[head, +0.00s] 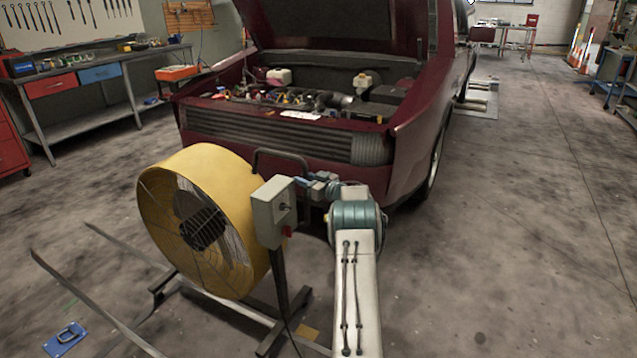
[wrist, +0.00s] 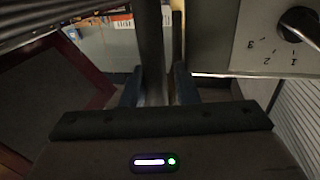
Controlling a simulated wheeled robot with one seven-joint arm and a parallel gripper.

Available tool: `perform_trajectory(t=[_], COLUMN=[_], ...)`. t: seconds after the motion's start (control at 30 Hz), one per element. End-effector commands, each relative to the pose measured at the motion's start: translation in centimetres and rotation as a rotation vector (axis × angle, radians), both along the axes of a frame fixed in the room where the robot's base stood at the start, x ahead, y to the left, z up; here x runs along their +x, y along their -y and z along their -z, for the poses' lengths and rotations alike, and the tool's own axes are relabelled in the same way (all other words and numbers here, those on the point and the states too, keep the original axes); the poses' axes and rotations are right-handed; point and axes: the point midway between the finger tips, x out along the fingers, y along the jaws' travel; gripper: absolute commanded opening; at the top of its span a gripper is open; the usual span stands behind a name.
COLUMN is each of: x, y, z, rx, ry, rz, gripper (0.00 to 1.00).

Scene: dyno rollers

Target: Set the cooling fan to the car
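The yellow drum cooling fan (head: 225,190) stands on a metal floor frame in front of the car. Its visible grille faces left and toward me, not the car. A grey control box (head: 273,212) with a knob and red switch is at its right, below a dark tube handle (head: 283,152). The dark red car (head: 290,150) has its hood up. My gripper (head: 318,186) is beside the handle and box. In the wrist view its fingers (wrist: 160,90) are apart, with a dark upright bar (wrist: 151,45), likely the handle, between them. A gap shows at the right finger; contact is unclear.
The box's dial plate (wrist: 285,50), with numbers, is close on the right in the wrist view. A blue floor plate (head: 65,339) lies at lower left. A workbench (head: 95,85) stands back left. The floor (head: 510,230) at right is open.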

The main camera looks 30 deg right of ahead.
Motion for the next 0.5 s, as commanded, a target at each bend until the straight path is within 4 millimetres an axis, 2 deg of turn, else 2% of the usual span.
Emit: perform_trajectory(t=[0.27, 0.5], x=[-3.1, -8.3], y=[1.2, 3.0], z=[-0.1, -0.1], rx=[0.003, 0.004], ry=[-0.001, -0.001], rz=[0.003, 0.006], gripper=[0.27, 0.27])
